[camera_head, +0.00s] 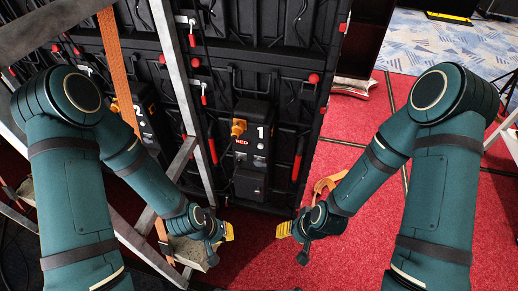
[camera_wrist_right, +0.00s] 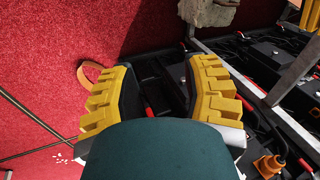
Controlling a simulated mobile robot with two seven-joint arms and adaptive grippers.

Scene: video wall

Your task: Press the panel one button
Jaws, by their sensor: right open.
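Panel one (camera_head: 252,146) is a black unit marked with a white "1" and red lettering, low on the back of the black video wall. Small buttons (camera_head: 259,158) show below its lettering; which one is the task's button is too small to tell. My right gripper (camera_head: 284,230) is below and right of panel one, apart from it. In the right wrist view its yellow-ridged fingers (camera_wrist_right: 158,85) are spread and empty. My left gripper (camera_head: 228,231) is below panel one, clear of it; its finger opening cannot be made out.
A second panel marked "2" (camera_head: 143,117) hangs left of panel one. A grey metal frame (camera_head: 178,80) with an orange strap (camera_head: 118,70) stands at left. A sandbag (camera_head: 190,252) lies by my left gripper. Red carpet (camera_head: 345,150) at right is mostly free.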

